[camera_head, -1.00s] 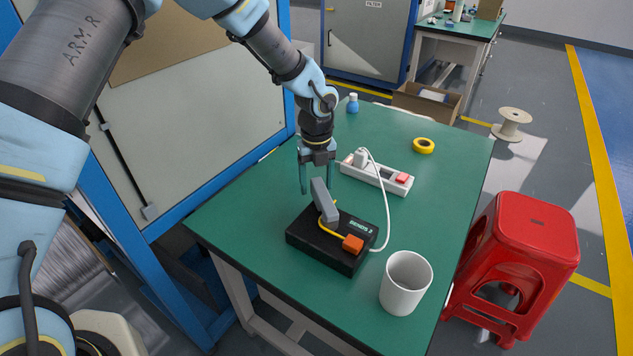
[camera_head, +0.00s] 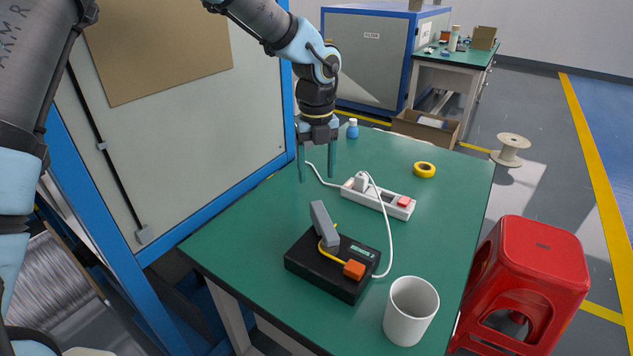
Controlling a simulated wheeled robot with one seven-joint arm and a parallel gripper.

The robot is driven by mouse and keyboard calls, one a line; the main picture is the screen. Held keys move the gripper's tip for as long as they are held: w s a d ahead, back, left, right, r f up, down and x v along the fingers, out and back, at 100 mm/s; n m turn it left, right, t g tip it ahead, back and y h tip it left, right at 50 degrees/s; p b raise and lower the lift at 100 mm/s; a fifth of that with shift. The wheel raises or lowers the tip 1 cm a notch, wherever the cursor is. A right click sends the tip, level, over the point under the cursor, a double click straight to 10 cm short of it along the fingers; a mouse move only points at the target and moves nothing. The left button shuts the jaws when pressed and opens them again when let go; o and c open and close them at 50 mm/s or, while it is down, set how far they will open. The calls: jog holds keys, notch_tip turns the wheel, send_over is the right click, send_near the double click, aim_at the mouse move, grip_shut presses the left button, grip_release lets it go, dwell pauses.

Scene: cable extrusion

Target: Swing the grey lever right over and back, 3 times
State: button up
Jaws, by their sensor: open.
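The grey lever (camera_head: 324,224) stands up from a black box (camera_head: 313,268) on the green table, its top tilted a little to the left. A yellow cable curves past the lever's foot to an orange block (camera_head: 354,270) on the box. My gripper (camera_head: 317,180) points down with its two fingers apart and nothing between them. It is above and behind the lever, clear of it. Small lettering shows on the box's right part.
A white power strip (camera_head: 380,198) with a white cable lies behind the box. A white mug (camera_head: 410,310) stands at the front right. Yellow tape (camera_head: 424,170) and a blue bottle (camera_head: 352,128) are farther back. A red stool (camera_head: 530,280) stands right of the table (camera_head: 235,225).

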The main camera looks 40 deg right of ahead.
aim_at(317, 204)
jog(key=shift+s+a+f, duration=0.15)
jog(key=shift+s+f, duration=0.15)
jog(key=shift+f, duration=0.05)
notch_tip(317, 204, down, 11)
jog(key=shift+r+p, duration=0.15)
jog(key=shift+p, duration=0.9)
jog(key=shift+c, duration=0.4)
grip_shut()
dwell(0.5)
